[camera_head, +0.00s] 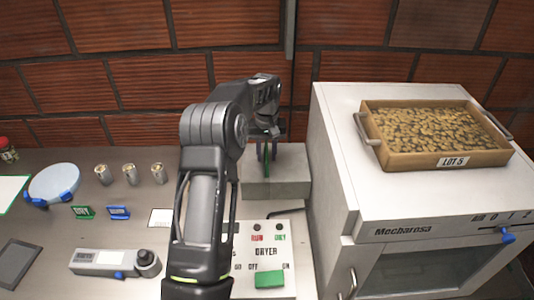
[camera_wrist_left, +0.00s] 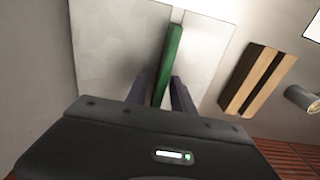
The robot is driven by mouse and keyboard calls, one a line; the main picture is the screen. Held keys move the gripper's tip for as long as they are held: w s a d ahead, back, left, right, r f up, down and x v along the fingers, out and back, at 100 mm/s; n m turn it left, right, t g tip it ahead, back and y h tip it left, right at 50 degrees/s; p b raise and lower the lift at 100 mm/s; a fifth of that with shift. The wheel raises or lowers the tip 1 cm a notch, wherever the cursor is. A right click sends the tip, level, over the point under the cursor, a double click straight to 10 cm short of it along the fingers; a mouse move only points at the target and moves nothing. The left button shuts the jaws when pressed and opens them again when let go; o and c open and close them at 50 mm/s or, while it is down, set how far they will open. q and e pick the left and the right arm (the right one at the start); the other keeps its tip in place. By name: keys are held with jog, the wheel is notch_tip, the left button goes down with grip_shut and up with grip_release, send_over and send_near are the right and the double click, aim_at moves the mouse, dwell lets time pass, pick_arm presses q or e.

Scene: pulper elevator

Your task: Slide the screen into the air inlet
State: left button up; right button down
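My left gripper (camera_head: 266,158) is above the grey block (camera_head: 290,187) behind the dryer panel. In the left wrist view its two fingers (camera_wrist_left: 163,92) stand on either side of a thin green strip (camera_wrist_left: 173,55) and appear shut on it; this looks like the screen's edge. The green piece also shows between the fingers in the head view (camera_head: 267,168). In the wrist view the strip lies over the pale block face (camera_wrist_left: 112,48), in line with a light notch (camera_wrist_left: 177,16) at its far end. I cannot tell how deep it sits. My right gripper is out of view.
The dryer control panel (camera_head: 268,252) is in front of the block. A white Mecharosa machine (camera_head: 338,150) carrying a wooden tray (camera_head: 436,161) stands close on the right. Several metal cups (camera_head: 130,174), a blue-clipped disc (camera_head: 54,182) and a handheld meter (camera_head: 100,262) lie left.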

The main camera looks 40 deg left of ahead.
pick_arm(q)
jog(key=shift+s+a+f, duration=0.1)
notch_tip(320, 180, up, 7)
jog(key=shift+b, duration=0.8)
jog(key=shift+r, duration=0.55)
jog(key=shift+d, duration=0.2)
